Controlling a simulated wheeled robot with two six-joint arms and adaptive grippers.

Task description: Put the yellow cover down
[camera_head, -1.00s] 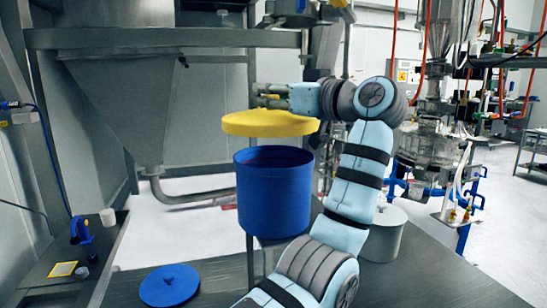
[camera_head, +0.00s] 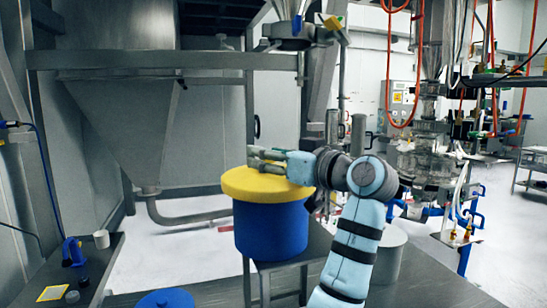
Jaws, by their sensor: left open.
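The yellow cover (camera_head: 256,188) lies level on top of the blue bucket (camera_head: 270,232) and closes its mouth. The bucket stands upright on a small metal stand (camera_head: 272,268). My left gripper (camera_head: 258,160) is open just above the cover's upper side, its fingers pointing left. I cannot tell whether the fingers still touch the cover. The cover's right edge is close to the gripper's wrist and partly hidden. My right gripper is out of view.
A blue lid (camera_head: 166,299) lies at the bottom edge. A light grey container (camera_head: 389,255) stands behind my arm on the right. A dark side table (camera_head: 100,268) at left holds a blue tool (camera_head: 73,252) and a white cup (camera_head: 101,239). A metal hopper (camera_head: 130,110) hangs behind.

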